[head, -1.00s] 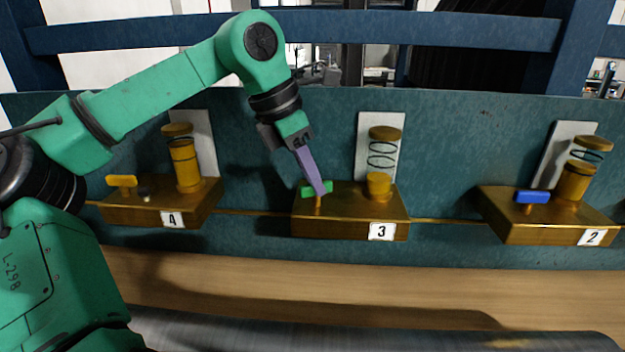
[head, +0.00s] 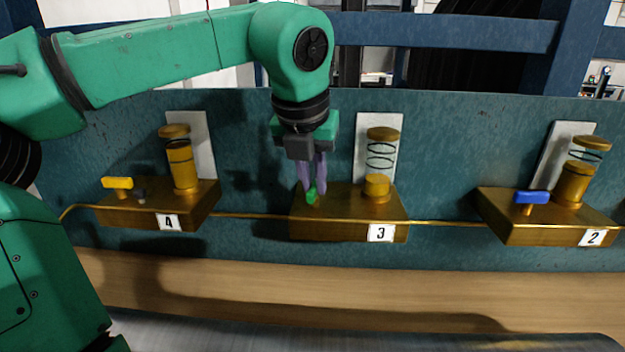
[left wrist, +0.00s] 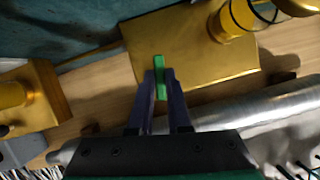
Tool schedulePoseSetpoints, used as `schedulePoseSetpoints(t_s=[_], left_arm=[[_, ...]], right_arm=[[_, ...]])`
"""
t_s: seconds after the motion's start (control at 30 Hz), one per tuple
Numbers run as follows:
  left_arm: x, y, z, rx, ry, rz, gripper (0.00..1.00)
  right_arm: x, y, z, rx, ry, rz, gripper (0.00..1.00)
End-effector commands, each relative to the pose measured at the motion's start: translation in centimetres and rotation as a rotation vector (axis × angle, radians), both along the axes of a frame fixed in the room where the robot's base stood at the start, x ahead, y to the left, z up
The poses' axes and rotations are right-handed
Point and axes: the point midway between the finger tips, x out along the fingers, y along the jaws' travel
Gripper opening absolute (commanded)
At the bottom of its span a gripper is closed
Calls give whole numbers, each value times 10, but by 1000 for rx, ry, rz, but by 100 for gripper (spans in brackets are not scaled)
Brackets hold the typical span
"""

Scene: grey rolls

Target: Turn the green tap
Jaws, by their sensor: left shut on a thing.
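The green tap (head: 312,194) sits on the left part of the brass block labelled 3 (head: 350,223). Its handle now points roughly toward the front of the block. My left gripper (head: 313,196) reaches down from above with its purple fingers on either side of the handle, shut on it. In the left wrist view the green tap (left wrist: 159,66) sticks out between the fingertips (left wrist: 159,80), and its lower stem is hidden. My right gripper is not in view.
Block 4 with a yellow tap (head: 117,183) is to the left, and block 2 with a blue tap (head: 532,197) is to the right. A brass cylinder with a clear tube (head: 381,165) stands close right of the gripper. A grey roll (head: 330,335) lies in front.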

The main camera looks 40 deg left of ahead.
Motion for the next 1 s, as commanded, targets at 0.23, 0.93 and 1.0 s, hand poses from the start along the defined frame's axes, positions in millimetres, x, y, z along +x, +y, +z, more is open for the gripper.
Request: schedulePoseSetpoints(t_s=[0.23,0.93,1.0], left_arm=[[2,0,3,2,-11,119,0],[2,0,3,1,-11,165,46],[2,0,3,1,-9,164,46]], right_arm=[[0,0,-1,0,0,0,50],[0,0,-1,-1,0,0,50],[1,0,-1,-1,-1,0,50]])
